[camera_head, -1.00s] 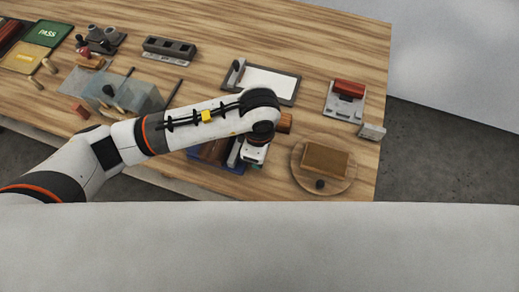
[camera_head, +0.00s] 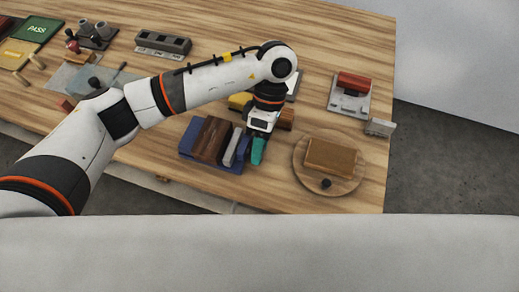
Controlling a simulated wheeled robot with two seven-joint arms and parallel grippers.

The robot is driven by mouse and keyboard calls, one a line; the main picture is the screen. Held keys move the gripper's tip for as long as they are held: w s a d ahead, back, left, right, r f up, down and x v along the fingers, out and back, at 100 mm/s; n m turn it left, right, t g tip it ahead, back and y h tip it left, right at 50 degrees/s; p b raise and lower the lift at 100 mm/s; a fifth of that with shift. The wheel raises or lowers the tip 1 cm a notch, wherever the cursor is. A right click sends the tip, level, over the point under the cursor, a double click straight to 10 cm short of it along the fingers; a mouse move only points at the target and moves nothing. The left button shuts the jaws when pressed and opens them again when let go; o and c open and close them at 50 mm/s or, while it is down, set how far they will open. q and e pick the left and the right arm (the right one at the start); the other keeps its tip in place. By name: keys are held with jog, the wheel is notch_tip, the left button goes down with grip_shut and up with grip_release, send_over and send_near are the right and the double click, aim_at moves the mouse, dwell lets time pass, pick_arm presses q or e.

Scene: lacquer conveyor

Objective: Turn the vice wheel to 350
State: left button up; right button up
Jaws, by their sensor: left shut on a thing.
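No numbered vice wheel can be made out for certain. A grey fixture (camera_head: 345,104) with a red block (camera_head: 354,81) on it stands at the right of the bench. Nearer is a round wooden disc (camera_head: 299,178) with a black knob (camera_head: 326,183) at its front and a brown block (camera_head: 330,156) on top. My left gripper (camera_head: 259,140) points down, left of the disc and apart from it. It is shut on a teal piece (camera_head: 257,152), beside the blue tray (camera_head: 187,146). My right gripper is out of view.
The blue tray holds brown blocks (camera_head: 212,138) and a grey bar (camera_head: 231,150). A small grey block (camera_head: 380,127) lies near the bench's right edge. An orange-brown piece (camera_head: 287,117) shows behind the gripper. Bare wood lies around the disc.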

pick_arm(q)
jog(key=shift+w+g+b, duration=0.1)
jog(key=shift+g+b, duration=0.4)
jog(key=shift+b, duration=0.1)
jog(key=o, duration=1)
jog(key=shift+c, duration=0.2)
jog(key=b+v, duration=0.1)
jog(key=v, duration=1.1)
jog(key=shift+d+b, duration=0.25)
jog(key=shift+b, duration=0.1)
jog(key=shift+f, duration=0.15)
